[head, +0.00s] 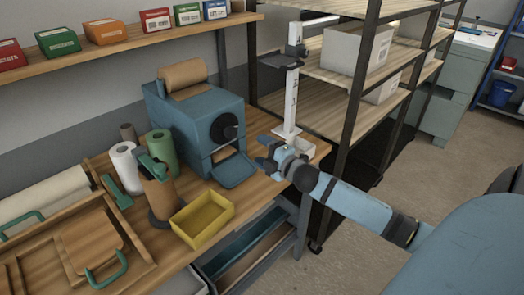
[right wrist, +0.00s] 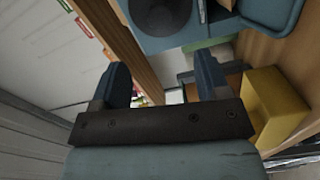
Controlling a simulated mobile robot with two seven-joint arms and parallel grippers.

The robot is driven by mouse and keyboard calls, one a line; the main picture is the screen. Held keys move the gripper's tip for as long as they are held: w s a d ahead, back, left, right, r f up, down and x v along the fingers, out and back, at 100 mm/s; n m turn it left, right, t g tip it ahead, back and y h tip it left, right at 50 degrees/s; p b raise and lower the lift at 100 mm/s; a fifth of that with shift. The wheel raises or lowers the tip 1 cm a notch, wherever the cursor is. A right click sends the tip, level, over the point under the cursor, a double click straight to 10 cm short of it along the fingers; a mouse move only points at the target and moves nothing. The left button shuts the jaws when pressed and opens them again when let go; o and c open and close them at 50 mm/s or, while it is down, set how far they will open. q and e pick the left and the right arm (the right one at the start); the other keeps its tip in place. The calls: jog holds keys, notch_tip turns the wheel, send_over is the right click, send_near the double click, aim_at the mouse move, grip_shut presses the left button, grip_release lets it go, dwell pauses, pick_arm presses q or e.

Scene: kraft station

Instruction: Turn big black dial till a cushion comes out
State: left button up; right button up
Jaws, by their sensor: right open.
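The big black dial (head: 224,127) is on the front face of a blue machine (head: 176,118) on the wooden bench. A roll of brown paper (head: 183,75) sits on top of the machine, and a blue tray (head: 233,170) sticks out at its front. No cushion shows on the tray. My right gripper (head: 266,153) is open and empty, in front of the machine and to the right of the dial, apart from it. In the right wrist view its two fingers (right wrist: 162,84) are spread, with the dark dial (right wrist: 163,12) at the top edge, partly cut off. My left gripper is out of view.
A yellow bin (head: 203,218), green and white rolls (head: 162,150) and a brown roll with a green handle (head: 158,190) stand left of the tray. A white post (head: 291,95) rises at the bench's right end, by a shelf rack (head: 345,130).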

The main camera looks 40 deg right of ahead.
aim_at(233, 134)
jog(key=w+n, duration=0.4)
jog(key=n, duration=0.2)
jog(key=w+a+n, duration=0.1)
jog(key=w+n, duration=0.4)
jog(key=n, duration=0.2)
jog(key=w+n, duration=0.5)
jog(key=n, duration=0.2)
jog(key=shift+a+p, duration=0.25)
jog(key=shift+p, duration=0.1)
jog(key=c, duration=0.9)
